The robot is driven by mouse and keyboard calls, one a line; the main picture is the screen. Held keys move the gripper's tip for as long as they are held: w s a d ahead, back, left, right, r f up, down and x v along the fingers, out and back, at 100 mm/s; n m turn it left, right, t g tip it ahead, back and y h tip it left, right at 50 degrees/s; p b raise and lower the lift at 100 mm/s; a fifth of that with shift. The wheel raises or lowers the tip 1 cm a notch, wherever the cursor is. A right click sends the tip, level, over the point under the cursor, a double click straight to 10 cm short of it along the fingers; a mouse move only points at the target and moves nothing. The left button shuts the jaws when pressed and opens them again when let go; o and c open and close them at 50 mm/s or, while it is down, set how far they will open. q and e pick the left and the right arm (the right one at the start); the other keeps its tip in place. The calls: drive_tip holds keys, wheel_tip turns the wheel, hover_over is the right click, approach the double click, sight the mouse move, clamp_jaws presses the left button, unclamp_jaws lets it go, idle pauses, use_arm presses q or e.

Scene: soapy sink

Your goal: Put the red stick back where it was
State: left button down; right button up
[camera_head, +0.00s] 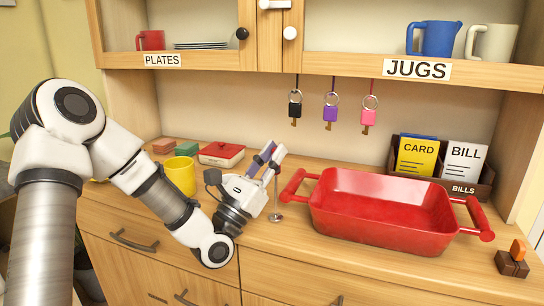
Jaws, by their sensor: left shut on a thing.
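My left gripper (268,160) is above the counter, between the red lidded dish and the red tray. It is shut on a thin metal thing (276,200) that hangs upright below the fingers and ends in a small rounded shape near the counter. A little red shows between the fingers; I cannot tell whether it is the red stick, whose outline is not clear. An orange piece (518,249) stands in a dark brown block (511,266) at the right front of the counter. My right gripper is not in view.
A large red tray (381,232) fills the counter's middle right. A yellow mug (180,176) and a red lidded dish (221,154) stand to the left. Keys (330,112) hang under the shelf. A brown bills holder (467,188) stands at the back right. Little counter is free before the gripper.

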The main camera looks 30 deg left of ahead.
use_arm(q)
drive_tip(key=shift+d+f, duration=0.1)
drive_tip(key=shift+f, duration=0.05)
drive_tip(key=c, duration=1.1)
unclamp_jaws()
drive_tip(key=p+v, duration=0.1)
drive_tip(key=v, duration=1)
drive_tip(key=shift+s+f, duration=0.15)
drive_tip(key=shift+s, duration=0.2)
